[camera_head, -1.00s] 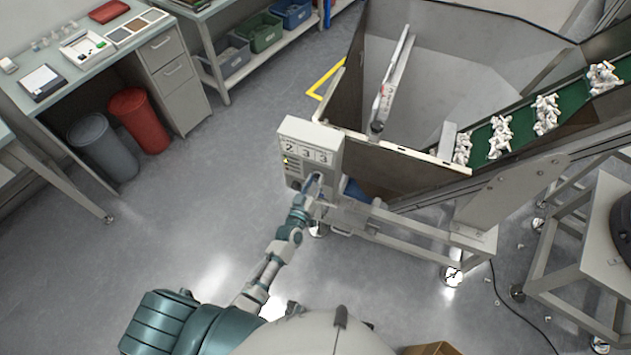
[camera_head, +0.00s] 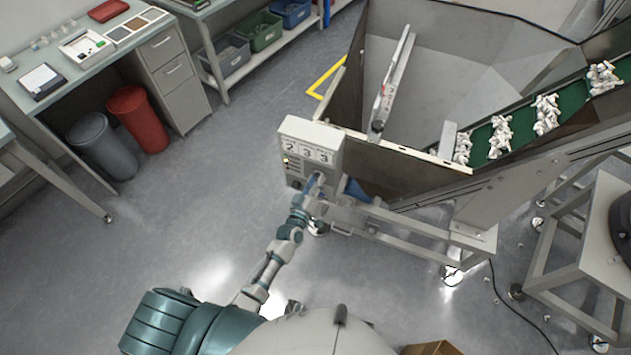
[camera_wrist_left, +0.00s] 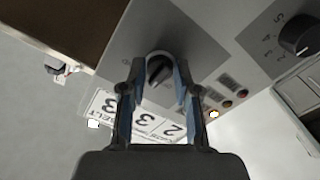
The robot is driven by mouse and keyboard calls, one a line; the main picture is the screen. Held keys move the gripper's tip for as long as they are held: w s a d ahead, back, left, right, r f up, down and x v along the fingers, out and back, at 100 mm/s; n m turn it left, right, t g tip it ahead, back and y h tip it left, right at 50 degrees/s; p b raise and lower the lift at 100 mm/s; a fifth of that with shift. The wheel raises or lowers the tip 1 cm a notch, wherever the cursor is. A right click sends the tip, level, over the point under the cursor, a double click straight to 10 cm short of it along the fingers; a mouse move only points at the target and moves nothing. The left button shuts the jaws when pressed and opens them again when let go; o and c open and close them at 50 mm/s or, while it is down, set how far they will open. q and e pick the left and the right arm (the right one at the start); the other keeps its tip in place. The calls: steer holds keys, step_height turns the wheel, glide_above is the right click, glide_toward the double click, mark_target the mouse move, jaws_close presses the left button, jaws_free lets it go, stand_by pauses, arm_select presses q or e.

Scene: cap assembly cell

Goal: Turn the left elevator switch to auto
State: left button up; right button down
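A grey control box (camera_head: 296,137) with number labels stands at the hopper's near left corner. In the left wrist view its panel (camera_wrist_left: 205,40) carries a black rotary switch (camera_wrist_left: 159,68), its handle tilted. My left gripper (camera_wrist_left: 159,66) is at the panel, one finger on each side of this switch; a narrow gap seems to show beside the handle. In the head view my left gripper (camera_head: 314,186) covers the lower panel. An amber lamp (camera_wrist_left: 214,114) glows on the panel. Any "auto" marking is not legible. My right gripper is not in view.
A second, numbered black knob (camera_wrist_left: 299,36) sits on the same panel. The metal hopper (camera_head: 450,80) and green conveyor (camera_head: 515,135) are to the right. A steel frame (camera_head: 410,228) runs right of my gripper. Open floor (camera_head: 200,225) lies to the left.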

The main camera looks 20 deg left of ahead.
arm_select(q)
steer(key=o, duration=0.4)
steer(key=shift+s+f, duration=0.15)
steer(key=shift+f, duration=0.25)
steer(key=shift+r, duration=0.2)
steer(key=s+a, duration=0.1)
steer(key=s, duration=1)
steer(key=shift+s+a, duration=0.15)
steer(key=shift+s, duration=0.2)
steer(key=shift+f, duration=0.1)
steer(key=s+f+m+g, duration=0.3)
steer(key=s+f+g, duration=0.3)
steer(key=f, duration=0.8)
steer(key=s+f+m+g, duration=0.25)
steer(key=s+f, duration=0.45)
steer(key=f, duration=0.6)
steer(key=s+a+f+m+g, duration=0.1)
steer(key=s+f+g, duration=0.3)
steer(key=s, duration=0.6)
steer(key=s+a+f+m+g+y, duration=0.1)
steer(key=s+a+f+g, duration=0.3)
steer(key=s+f, duration=0.5)
steer(key=shift+s+a+f+y, duration=0.2)
steer(key=shift+s+f+y, duration=0.1)
steer(key=shift+s, duration=0.8)
